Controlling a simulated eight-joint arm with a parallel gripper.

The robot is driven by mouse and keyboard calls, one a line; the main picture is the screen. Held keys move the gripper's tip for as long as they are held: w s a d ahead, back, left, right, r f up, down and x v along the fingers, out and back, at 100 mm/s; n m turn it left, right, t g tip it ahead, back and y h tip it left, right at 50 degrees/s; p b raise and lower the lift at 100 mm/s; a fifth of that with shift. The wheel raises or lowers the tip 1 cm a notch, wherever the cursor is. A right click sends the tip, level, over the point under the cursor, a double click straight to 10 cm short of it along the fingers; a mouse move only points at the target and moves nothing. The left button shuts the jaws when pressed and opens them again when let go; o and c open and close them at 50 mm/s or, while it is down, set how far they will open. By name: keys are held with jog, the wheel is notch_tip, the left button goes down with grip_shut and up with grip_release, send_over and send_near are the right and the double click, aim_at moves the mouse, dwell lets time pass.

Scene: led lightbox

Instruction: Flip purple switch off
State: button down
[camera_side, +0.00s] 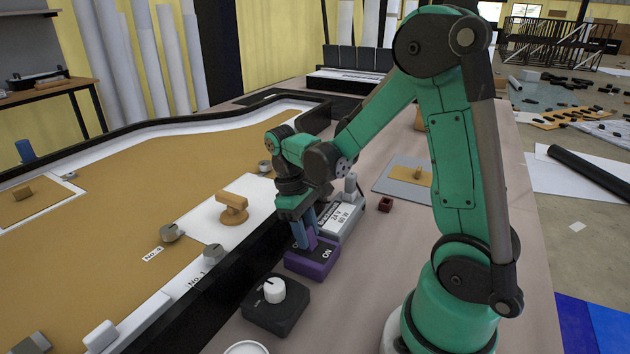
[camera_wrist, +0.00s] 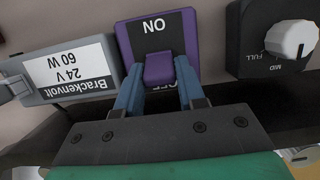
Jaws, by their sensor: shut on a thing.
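The purple switch (camera_side: 314,262) is a small box on the table, in the middle of the side view. In the wrist view the purple switch (camera_wrist: 182,28) has an upside-down ON label at its far end and a partly covered OFF label at its near end. Its lever (camera_wrist: 158,70) stands between my blue fingers, over part of the OFF label. My gripper (camera_wrist: 160,88) is shut on that lever, one finger on each side. In the side view my gripper (camera_side: 304,236) points down at the switch, and its fingers partly hide the lever.
A grey 24 V 60 W power box (camera_side: 343,218) stands close behind the switch. A black dimmer box with a white knob (camera_side: 275,290) stands in front of it. The black-edged lightbox panel (camera_side: 120,235) runs along the left. A small dark red block (camera_side: 385,204) lies to the right.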

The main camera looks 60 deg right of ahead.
aim_at(306, 228)
dwell(0.3)
jog(key=c, duration=0.5)
grip_release()
jog(key=shift+r, duration=0.1)
jog(key=shift+v, duration=2.7)
jog(key=shift+a, duration=0.1)
jog(key=shift+a+r+t, duration=0.25)
jog(key=shift+t, duration=0.05)
jog(key=shift+s+a+r+t, duration=0.1)
jog(key=shift+a+r+t, duration=0.45)
jog(key=shift+a+t, duration=1)
jog(key=shift+s+a+r+t, duration=0.1)
jog(key=shift+a+r+t, duration=0.4)
jog(key=shift+a+t, duration=1)
jog(key=shift+a+r+t, duration=0.55)
jog(key=shift+a+t, duration=0.7)
jog(key=shift+t, duration=0.5)
